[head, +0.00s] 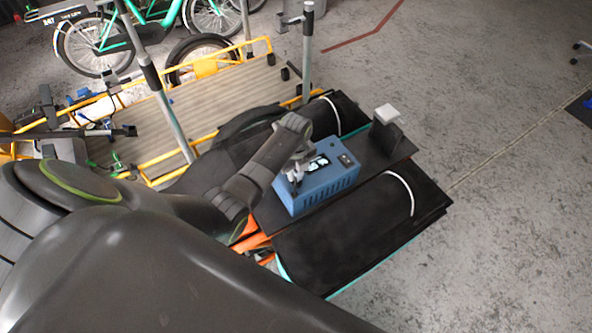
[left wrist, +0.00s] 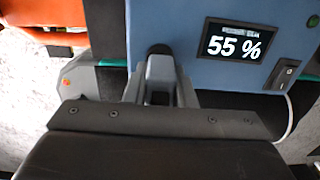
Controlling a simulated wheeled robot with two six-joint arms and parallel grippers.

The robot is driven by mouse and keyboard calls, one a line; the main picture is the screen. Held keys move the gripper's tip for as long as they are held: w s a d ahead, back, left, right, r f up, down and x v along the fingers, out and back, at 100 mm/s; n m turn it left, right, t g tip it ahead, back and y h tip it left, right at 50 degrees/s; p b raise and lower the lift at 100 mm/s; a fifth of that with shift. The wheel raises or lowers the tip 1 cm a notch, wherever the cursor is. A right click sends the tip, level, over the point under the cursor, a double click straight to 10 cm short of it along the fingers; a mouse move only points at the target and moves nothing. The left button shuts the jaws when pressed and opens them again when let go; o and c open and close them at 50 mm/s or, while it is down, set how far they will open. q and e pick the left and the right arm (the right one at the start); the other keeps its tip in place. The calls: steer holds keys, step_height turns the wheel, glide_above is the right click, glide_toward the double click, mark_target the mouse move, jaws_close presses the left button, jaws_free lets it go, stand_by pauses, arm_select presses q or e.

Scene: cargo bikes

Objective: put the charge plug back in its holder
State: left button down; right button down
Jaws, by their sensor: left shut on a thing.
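The blue charger box (head: 322,188) sits on the dark deck of a cargo bike. In the left wrist view the box (left wrist: 190,45) fills the top, with a lit display reading 55 % (left wrist: 235,40) and a switch beside it. My left gripper (head: 293,172) is at the box's left end. In the left wrist view its grey fingers (left wrist: 160,92) are shut on a small grey piece with a dark end, which looks like the charge plug (left wrist: 160,70). The plug's tip overlaps the box face; I cannot tell whether they touch. I cannot make out the holder for certain. My right gripper is not in view.
A black upright bracket with a pale block on top (head: 387,114) stands behind the box. Black side bags (head: 355,220) flank the deck. Metal posts (head: 307,50) and a yellow-framed cargo bed (head: 220,100) lie behind my left arm.

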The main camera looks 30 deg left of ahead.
arm_select(q)
steer(key=shift+f, duration=0.5)
steer(key=c, duration=1.1)
jaws_free()
steer(key=shift+r, duration=0.1)
step_height(320, 180, up, 13)
steer(key=shift+r+b, duration=0.15)
steer(key=shift+b, duration=0.2)
steer(key=shift+r+p, duration=1.25)
steer(key=shift+r, duration=0.8)
steer(key=shift+s+f, duration=0.1)
